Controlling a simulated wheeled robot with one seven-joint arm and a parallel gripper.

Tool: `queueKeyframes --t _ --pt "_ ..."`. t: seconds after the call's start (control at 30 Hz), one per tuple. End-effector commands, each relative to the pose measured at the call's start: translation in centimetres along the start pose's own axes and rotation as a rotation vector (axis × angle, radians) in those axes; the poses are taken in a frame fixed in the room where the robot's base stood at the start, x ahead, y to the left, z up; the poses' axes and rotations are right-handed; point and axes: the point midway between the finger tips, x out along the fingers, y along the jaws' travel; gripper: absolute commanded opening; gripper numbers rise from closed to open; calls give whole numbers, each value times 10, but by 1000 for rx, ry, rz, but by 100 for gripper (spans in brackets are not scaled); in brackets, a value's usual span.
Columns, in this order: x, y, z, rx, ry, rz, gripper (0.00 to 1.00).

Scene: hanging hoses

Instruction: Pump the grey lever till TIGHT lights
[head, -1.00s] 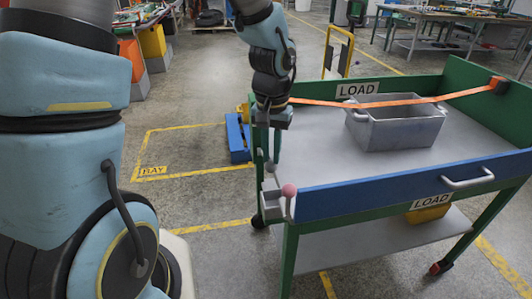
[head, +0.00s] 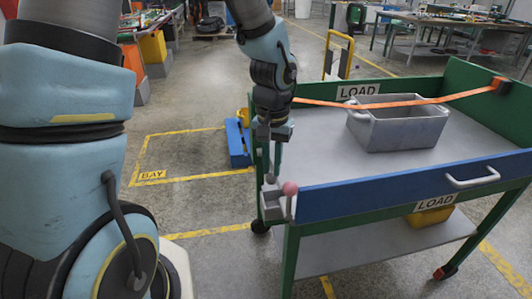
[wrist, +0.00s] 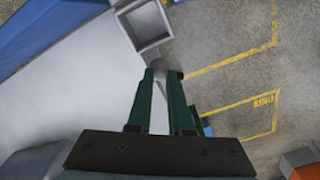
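The grey lever (head: 270,178) with a rounded end stands at the near left corner of the green and blue cart, by a grey box-like housing (head: 273,204). In the wrist view the lever's rounded end (wrist: 160,68) shows at my fingertips, with the open-topped housing (wrist: 150,25) beyond it. My gripper (head: 271,168) points down over the lever; its green fingers (wrist: 162,77) stand apart with a gap between them. I cannot tell if they touch the lever. An orange strap (head: 390,104) runs across the cart over a grey bin (head: 398,127). No lit TIGHT sign is legible.
A pink ball (head: 290,188) on a short post stands close right of the lever. The cart's blue front rail (head: 390,190) carries a handle. A blue item (head: 238,143) lies on the floor behind my gripper. The yellow-marked floor bay (head: 185,155) is otherwise clear.

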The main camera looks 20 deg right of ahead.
Motion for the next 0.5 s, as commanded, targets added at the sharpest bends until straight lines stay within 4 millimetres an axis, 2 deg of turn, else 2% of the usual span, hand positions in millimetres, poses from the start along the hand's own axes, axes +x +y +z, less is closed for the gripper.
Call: queueKeyframes --t 0.2,0.5 --pt "18 0 0 0 -1 0 18" --pt "2 0 -1 0 1 0 18"
